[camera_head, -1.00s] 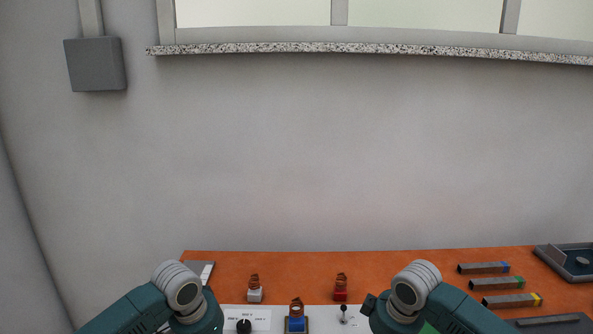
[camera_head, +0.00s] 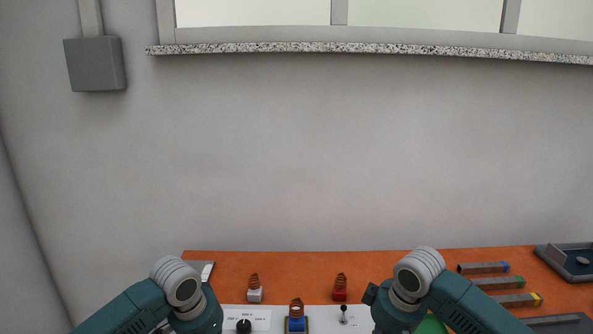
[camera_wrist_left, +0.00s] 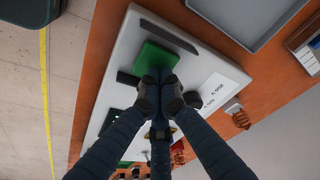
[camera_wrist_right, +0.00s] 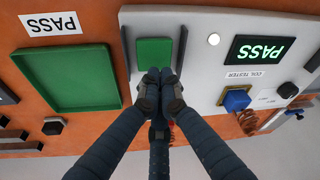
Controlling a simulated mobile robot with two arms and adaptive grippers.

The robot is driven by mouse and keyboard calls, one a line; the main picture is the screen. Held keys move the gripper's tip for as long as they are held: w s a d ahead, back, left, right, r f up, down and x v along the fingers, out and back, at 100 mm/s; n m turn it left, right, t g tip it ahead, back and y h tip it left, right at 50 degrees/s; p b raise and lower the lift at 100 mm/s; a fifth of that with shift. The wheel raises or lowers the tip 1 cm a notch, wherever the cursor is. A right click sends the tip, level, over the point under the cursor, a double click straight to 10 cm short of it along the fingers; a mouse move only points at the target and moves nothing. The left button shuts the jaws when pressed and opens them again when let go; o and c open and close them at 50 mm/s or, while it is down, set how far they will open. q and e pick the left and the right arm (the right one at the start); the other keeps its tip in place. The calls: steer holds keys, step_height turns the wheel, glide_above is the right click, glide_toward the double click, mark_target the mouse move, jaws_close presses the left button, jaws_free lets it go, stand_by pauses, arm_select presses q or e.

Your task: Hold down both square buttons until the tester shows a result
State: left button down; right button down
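The left square button is green; in the left wrist view (camera_wrist_left: 154,60) it lies between two dark guards on the white panel. My left gripper (camera_wrist_left: 158,84) is shut and empty, its fingertips over the button's near edge. The right square button is green too, in the right wrist view (camera_wrist_right: 154,53), also between dark guards. My right gripper (camera_wrist_right: 159,80) is shut and empty at its near edge. I cannot tell whether either gripper touches its button. The coil tester's black display (camera_wrist_right: 260,50) shows PASS in lit letters, upside down in this view.
A green tray (camera_wrist_right: 115,78) with a PASS label (camera_wrist_right: 50,24) lies beside the panel. A copper coil on a blue block (camera_head: 297,324) sits at the tester; coils on white (camera_head: 255,295) and red (camera_head: 340,295) blocks stand behind. Several bars lie at right.

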arm_select(q)
steer(key=shift+w+v, duration=0.2)
steer(key=shift+v, duration=0.8)
steer(key=shift+d+r, duration=0.1)
steer(key=shift+d, duration=0.05)
